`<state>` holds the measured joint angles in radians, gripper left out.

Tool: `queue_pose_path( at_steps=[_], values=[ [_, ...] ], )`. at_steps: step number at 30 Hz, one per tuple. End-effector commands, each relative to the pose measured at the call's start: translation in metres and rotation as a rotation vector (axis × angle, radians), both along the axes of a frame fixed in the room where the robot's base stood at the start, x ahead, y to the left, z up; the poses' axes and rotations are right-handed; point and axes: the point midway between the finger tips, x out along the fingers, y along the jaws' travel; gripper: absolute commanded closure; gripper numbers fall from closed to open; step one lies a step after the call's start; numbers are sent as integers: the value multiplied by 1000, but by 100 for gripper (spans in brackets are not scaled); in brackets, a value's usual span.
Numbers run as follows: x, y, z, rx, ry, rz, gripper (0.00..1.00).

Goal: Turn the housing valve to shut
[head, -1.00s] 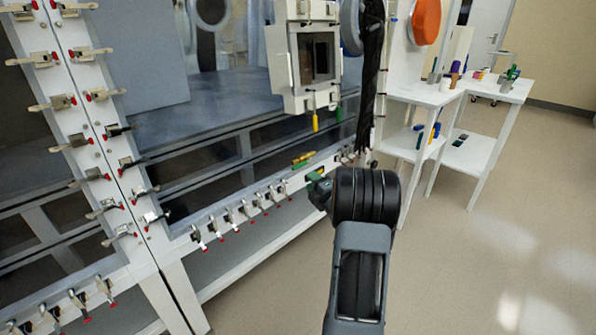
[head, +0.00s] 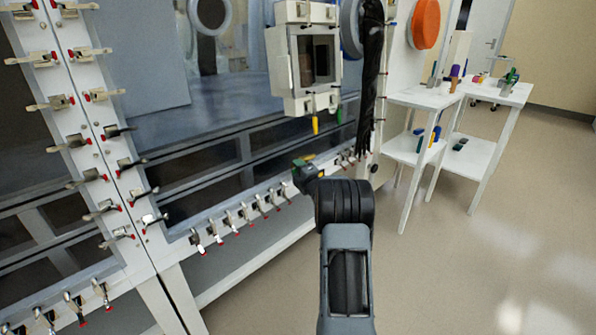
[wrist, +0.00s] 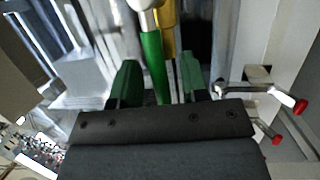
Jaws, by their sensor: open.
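In the wrist view a green bar, which looks like the housing valve's handle (wrist: 152,66), runs down from a pale rounded end between my gripper's (wrist: 158,82) two green fingers. A yellow bar (wrist: 168,38) stands close behind it, on its right. My gripper is open, with a finger on either side of the bars; I cannot tell whether either finger touches them.
Toggle clamps with red tips (head: 232,214) line the frame, and two show close to my gripper's right in the wrist view (wrist: 299,106). A white table (head: 425,97) stands right; the floor is clear.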

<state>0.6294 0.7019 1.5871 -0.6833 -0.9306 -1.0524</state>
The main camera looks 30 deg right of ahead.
Motion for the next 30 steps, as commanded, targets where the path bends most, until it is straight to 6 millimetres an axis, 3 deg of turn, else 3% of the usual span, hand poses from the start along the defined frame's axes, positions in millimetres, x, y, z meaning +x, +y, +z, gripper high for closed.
queue_pose_path(
  at_steps=[2, 15, 26, 30],
  values=[
    [0, 0, 0, 0, 0, 0, 59],
    [0, 0, 0, 0, 0, 0, 100],
    [0, 1, 0, 1, 0, 1, 100],
    [4, 9, 3, 23, 4, 13, 100]
  ],
)
